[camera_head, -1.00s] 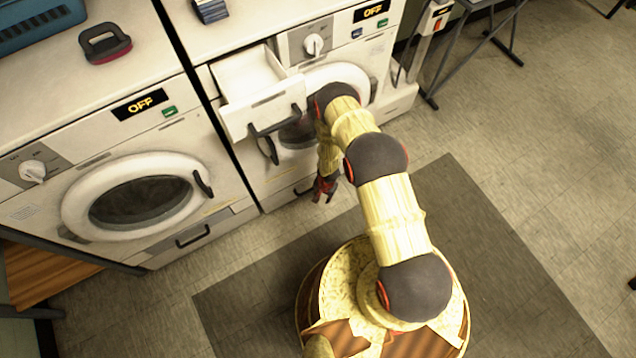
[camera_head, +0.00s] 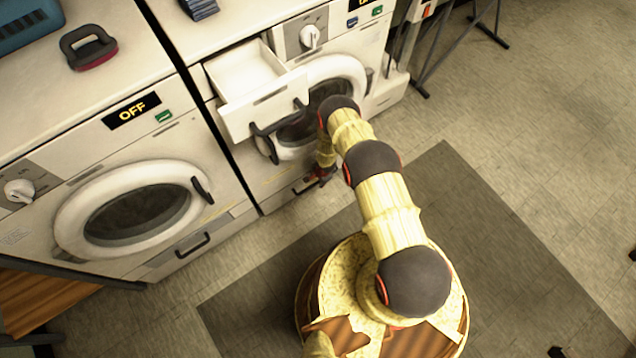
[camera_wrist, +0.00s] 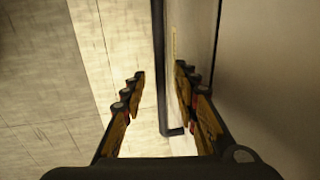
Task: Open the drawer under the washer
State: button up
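Two white front-loading washers stand side by side. On the right washer (camera_head: 268,176), my gripper (camera_head: 319,177) is low at its front, next to the drawer (camera_head: 277,201) under it, which looks shut. In the wrist view, my gripper (camera_wrist: 160,73) is open, its two fingers apart. The dark bar handle (camera_wrist: 158,40) appears between the fingertips, along a pale front panel; I cannot tell whether a finger touches it. In the head view my gripper and arm partly hide this handle.
The right washer's upper drawer (camera_head: 262,116) stands pulled out, with its dark handle, close to my arm. The round door (camera_head: 345,68) is behind my arm. The left washer's lower drawer (camera_head: 192,244) is shut. Open floor (camera_head: 500,140) lies to the right.

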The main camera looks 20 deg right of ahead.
jog(key=shift+w+f, duration=0.15)
jog(key=shift+f, duration=0.6)
jog(key=c, duration=0.3)
jog(key=c, duration=0.4)
grip_shut()
